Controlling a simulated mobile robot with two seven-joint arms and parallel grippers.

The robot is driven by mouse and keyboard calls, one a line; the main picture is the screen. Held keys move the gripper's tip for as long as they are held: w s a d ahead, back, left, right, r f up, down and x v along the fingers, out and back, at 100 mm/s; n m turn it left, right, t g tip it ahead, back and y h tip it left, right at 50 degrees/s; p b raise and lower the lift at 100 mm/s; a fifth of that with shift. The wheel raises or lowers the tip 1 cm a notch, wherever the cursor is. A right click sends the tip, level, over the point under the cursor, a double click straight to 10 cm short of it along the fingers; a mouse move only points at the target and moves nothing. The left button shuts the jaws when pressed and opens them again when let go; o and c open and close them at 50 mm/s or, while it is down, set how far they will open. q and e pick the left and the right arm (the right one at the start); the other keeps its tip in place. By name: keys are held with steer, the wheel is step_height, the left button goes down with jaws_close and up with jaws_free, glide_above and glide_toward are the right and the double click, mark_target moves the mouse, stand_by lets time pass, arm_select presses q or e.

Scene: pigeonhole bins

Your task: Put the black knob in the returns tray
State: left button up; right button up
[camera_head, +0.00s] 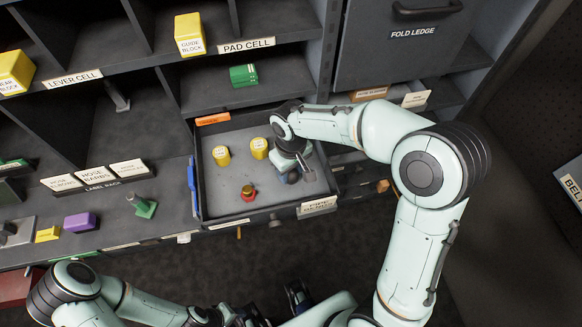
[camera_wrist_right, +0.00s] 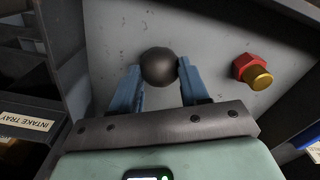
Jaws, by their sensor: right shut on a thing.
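The black knob (camera_wrist_right: 159,67), a dark round ball, sits between the blue fingertips of my right gripper (camera_wrist_right: 160,75) in the right wrist view. The gripper is shut on it. In the head view my right gripper (camera_head: 298,174) reaches down into an open grey drawer (camera_head: 215,190), at its right side; the arm and hand largely hide the knob there. I cannot read any label as the returns tray. My left arm (camera_head: 150,307) lies along the bottom edge of the head view; its fingers are not clearly seen.
The drawer also holds two yellow capped pieces (camera_head: 221,155) (camera_head: 259,148) and a red hex piece with a brass top (camera_head: 248,192). Shelves hold a green block (camera_head: 243,75), a yellow guide block (camera_head: 189,34) and a purple block (camera_head: 80,222). An intake tray label (camera_wrist_right: 26,121) shows at left.

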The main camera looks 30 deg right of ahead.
mark_target(291, 172)
arm_select(q)
steer(key=shift+s+f+b, duration=0.15)
steer(key=shift+f+b, duration=0.2)
arm_select(e)
steer(key=shift+f, duration=0.55)
steer(key=o, duration=1.4)
steer(key=shift+r, duration=0.1)
steer(key=shift+r+p, duration=2.05)
steer(key=shift+r, duration=0.85)
arm_select(q)
steer(key=w+r+p, duration=0.3)
steer(key=w+r, duration=0.2)
steer(key=r, duration=0.3)
steer(key=shift+r+t, duration=0.3)
arm_select(e)
step_height(291, 172, up, 6)
steer(key=shift+f, duration=0.2)
arm_select(q)
steer(key=shift+s, duration=0.1)
